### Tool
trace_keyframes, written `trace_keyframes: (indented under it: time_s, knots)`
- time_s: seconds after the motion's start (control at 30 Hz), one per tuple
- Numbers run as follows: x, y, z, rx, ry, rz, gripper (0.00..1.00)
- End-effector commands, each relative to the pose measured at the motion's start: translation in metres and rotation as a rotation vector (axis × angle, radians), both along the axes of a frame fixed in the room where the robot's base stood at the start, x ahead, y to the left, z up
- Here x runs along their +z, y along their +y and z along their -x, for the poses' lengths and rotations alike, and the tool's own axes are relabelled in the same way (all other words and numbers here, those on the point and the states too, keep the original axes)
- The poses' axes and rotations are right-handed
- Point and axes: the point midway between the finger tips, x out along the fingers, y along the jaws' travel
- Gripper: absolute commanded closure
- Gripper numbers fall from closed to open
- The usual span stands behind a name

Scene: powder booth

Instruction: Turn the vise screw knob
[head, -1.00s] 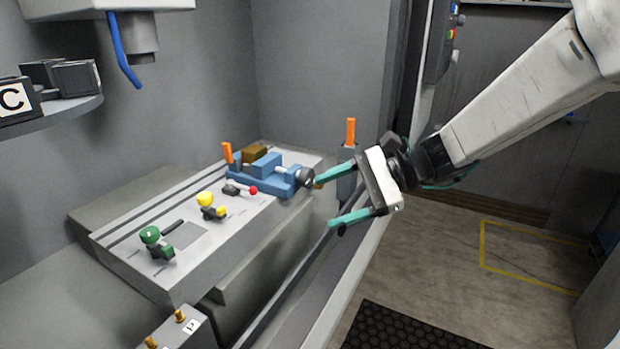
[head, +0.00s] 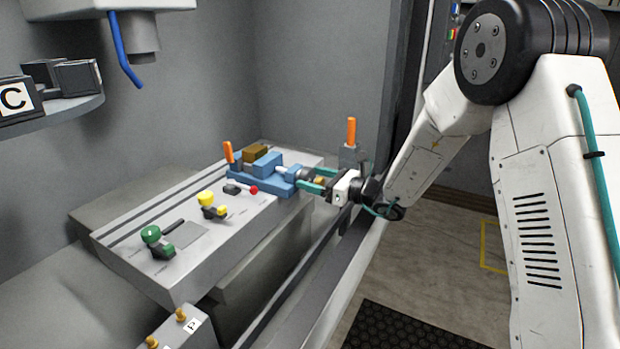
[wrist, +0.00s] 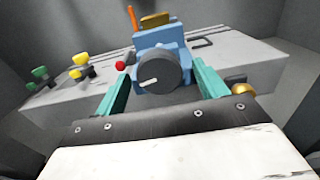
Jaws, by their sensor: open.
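The blue vise (head: 265,172) sits at the far right end of the grey machine table, with a brown block (head: 254,153) in its jaws. Its dark round screw knob (wrist: 158,72) faces my gripper and has a white mark on its front. My gripper (head: 306,180) has teal fingers. In the wrist view the gripper (wrist: 157,88) is open, with one finger on each side of the knob. A gap shows between the knob and each finger. In the head view the fingers largely hide the knob.
Green (head: 152,236), yellow (head: 207,199) and red (head: 254,190) handles stand along the table's front. An orange handle (head: 229,152) rises behind the vise; another orange handle (head: 351,131) stands just beyond my gripper. A brass knob (wrist: 243,90) is close outside the right finger.

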Motion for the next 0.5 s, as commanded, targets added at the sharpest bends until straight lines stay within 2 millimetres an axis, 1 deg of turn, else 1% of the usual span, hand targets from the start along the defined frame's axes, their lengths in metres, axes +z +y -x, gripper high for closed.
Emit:
trace_keyframes:
  time_s: [0.03,0.13,0.43,0.47,0.5]
  knots:
    - [-0.0001,0.0059,-0.0027,0.003,0.0,0.0,0.28]
    - [0.0001,0.0115,-0.0069,0.002,-0.001,0.001,0.28]
    - [0.0,0.0138,-0.0087,0.001,0.001,0.001,0.28]
    - [0.0001,0.0137,-0.0086,0.001,0.001,0.001,0.34]
    - [0.0001,0.0137,-0.0086,0.001,0.001,0.001,0.45]
